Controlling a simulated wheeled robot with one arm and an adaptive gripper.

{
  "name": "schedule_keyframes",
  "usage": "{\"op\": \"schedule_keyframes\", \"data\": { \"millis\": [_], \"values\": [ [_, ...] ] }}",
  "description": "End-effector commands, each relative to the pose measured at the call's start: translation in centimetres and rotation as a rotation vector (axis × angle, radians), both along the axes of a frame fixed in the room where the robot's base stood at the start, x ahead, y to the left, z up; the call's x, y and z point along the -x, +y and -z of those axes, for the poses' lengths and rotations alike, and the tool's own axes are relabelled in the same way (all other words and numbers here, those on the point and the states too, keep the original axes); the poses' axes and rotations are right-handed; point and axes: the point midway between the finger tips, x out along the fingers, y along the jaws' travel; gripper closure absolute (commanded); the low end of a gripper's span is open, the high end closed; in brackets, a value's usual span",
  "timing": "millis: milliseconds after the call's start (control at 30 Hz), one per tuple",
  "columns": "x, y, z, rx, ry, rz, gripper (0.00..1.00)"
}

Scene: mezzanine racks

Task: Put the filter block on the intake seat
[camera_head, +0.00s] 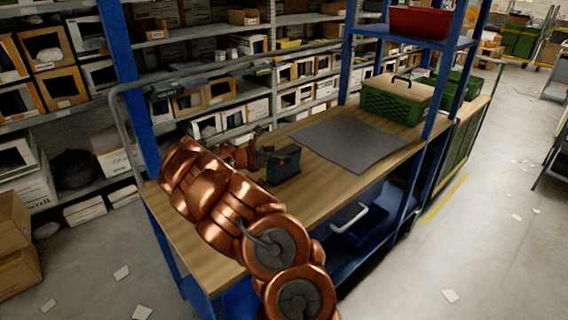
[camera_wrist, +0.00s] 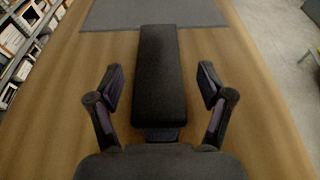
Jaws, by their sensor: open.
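A dark block (camera_head: 283,163), which I take to be the filter block, stands on the wooden bench just right of my gripper (camera_head: 262,147) in the head view. In the wrist view the dark block (camera_wrist: 159,70) lies lengthwise between the spread fingers of my gripper (camera_wrist: 159,84). The fingers are open, with a gap showing on each side of the block. The block's lower end is close to the gripper's palm, and I cannot tell whether they touch. I cannot identify the intake seat for certain in either view.
A flat grey mat (camera_head: 350,145) lies on the bench beyond the block; it also shows in the wrist view (camera_wrist: 155,14). A green crate (camera_head: 396,104) stands behind it. Blue posts (camera_head: 437,130) and a red bin (camera_head: 419,22) on a shelf rise at the right. Bare wood surrounds the block.

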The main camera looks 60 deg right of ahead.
Motion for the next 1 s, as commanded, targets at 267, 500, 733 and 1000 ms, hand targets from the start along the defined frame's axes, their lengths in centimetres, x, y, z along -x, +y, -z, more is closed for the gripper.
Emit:
{"op": "schedule_keyframes", "data": {
  "millis": [267,500,733,1000],
  "values": [
    [0.6,-2.4,0.4,0.0,0.0,0.001,0.21],
    [0.7,-2.9,0.7,0.001,0.0,-0.001,0.21],
    [0.7,-2.9,0.6,0.001,0.0,-0.001,0.31],
    [0.6,-2.8,0.6,0.001,0.0,-0.001,0.59]
  ]
}}
